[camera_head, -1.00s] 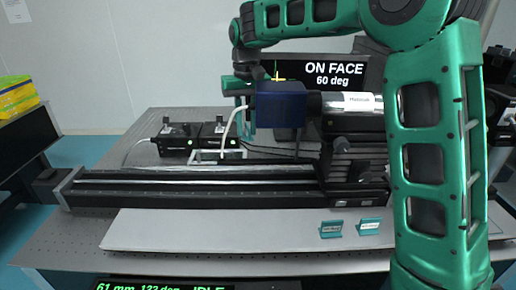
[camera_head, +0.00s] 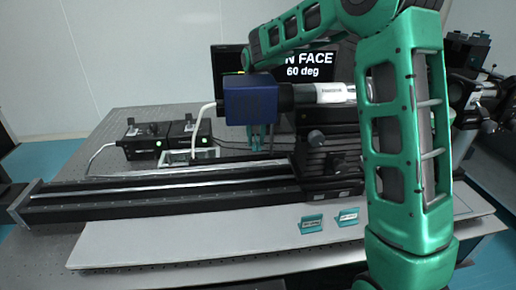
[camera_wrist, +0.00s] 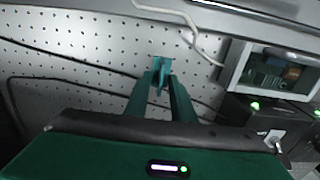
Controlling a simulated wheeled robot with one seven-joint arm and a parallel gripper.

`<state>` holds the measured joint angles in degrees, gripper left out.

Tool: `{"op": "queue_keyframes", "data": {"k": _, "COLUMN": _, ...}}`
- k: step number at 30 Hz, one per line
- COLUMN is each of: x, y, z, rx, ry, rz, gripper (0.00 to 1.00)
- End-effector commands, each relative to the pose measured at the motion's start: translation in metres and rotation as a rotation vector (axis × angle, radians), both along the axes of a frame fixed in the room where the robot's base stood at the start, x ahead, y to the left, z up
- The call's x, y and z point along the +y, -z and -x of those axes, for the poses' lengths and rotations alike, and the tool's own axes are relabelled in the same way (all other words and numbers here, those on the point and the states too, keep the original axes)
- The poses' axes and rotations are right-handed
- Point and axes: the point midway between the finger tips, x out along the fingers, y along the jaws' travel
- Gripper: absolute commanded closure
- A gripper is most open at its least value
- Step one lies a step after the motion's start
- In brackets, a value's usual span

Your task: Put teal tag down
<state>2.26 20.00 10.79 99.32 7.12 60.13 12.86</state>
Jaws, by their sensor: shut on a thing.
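In the wrist view my gripper (camera_wrist: 164,88) points down at the perforated table, its two teal fingers shut on a small teal tag (camera_wrist: 159,67) seen nearly edge-on. Its face and any lettering cannot be read. The tag shows over the bare table; I cannot tell its height above it. In the head view my gripper (camera_head: 258,137) is partly hidden behind the blue box (camera_head: 250,103), and the held tag cannot be made out.
A long black rail (camera_head: 160,198) crosses the table in front of my gripper. Black boxes with green lights (camera_head: 160,138) stand to the left. Cables cross the perforated table (camera_wrist: 60,55). A silver-framed module (camera_wrist: 275,70) is close right in the wrist view. A screen (camera_head: 310,63) stands behind.

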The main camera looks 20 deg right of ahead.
Motion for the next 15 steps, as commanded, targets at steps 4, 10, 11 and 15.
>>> {"op": "queue_keyframes", "data": {"k": 4, "x": -0.005, "y": 0.005, "z": -0.002, "rx": 0.0, "ry": -0.002, "rz": 0.0, "gripper": 0.98}}
{"op": "queue_keyframes", "data": {"k": 10, "x": -0.005, "y": 0.027, "z": -0.001, "rx": 0.002, "ry": -0.001, "rz": 0.001, "gripper": 0.98}}
{"op": "queue_keyframes", "data": {"k": 11, "x": -0.005, "y": 0.032, "z": -0.001, "rx": 0.003, "ry": -0.001, "rz": 0.0, "gripper": 0.98}}
{"op": "queue_keyframes", "data": {"k": 15, "x": -0.005, "y": 0.043, "z": -0.001, "rx": 0.0, "ry": -0.001, "rz": 0.0, "gripper": 0.98}}
